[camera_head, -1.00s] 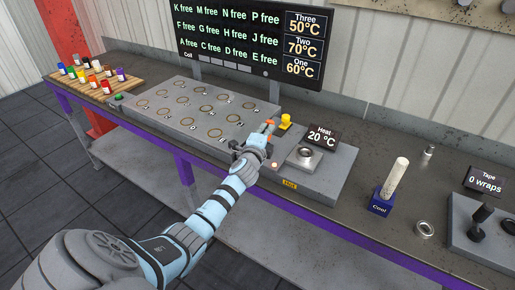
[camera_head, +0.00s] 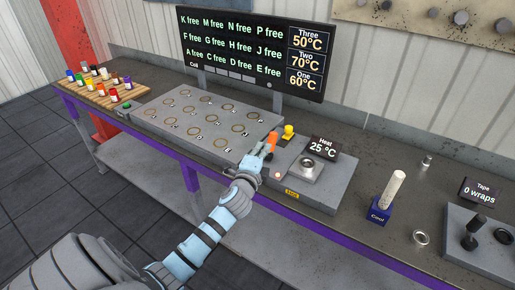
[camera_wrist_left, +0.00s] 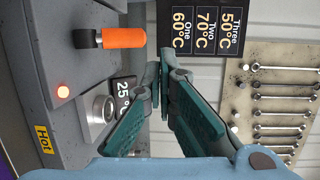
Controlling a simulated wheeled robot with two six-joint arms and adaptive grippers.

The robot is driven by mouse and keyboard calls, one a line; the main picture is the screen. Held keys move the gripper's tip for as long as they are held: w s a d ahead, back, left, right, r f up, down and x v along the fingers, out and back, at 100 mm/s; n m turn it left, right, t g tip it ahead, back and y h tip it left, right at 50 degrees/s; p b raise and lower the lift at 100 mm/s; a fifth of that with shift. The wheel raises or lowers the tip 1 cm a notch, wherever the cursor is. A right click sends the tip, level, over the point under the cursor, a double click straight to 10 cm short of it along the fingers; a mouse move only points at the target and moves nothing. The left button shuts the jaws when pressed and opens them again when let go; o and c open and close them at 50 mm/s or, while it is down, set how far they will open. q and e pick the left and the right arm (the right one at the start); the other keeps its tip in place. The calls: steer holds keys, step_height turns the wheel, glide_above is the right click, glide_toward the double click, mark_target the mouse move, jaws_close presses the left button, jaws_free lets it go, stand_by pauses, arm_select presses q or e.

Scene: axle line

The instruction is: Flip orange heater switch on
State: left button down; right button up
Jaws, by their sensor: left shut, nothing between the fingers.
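The orange heater switch (camera_head: 272,138) stands up from the grey heater panel; in the left wrist view its orange handle (camera_wrist_left: 124,38) lies across the upper left. The heat display (camera_head: 325,148) reads 25 °C. My left gripper (camera_head: 262,147) is shut and empty, just left of the switch in the head view. In the left wrist view its fingertips (camera_wrist_left: 164,58) are together, apart from the orange handle. My right gripper is not in view.
A blue Cool block (camera_head: 379,214) holds a pale rod. The grey plate with several rings (camera_head: 200,118) lies left.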

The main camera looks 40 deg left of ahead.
arm_select(q)
steer(key=shift+s+d+r, duration=0.3)
steer(key=shift+s+d, duration=0.05)
steer(key=shift+s, duration=0.3)
steer(key=shift+s+d+r, duration=0.25)
steer(key=shift+s+d, duration=0.05)
steer(key=shift+s, duration=0.3)
steer(key=shift+s, duration=0.1)
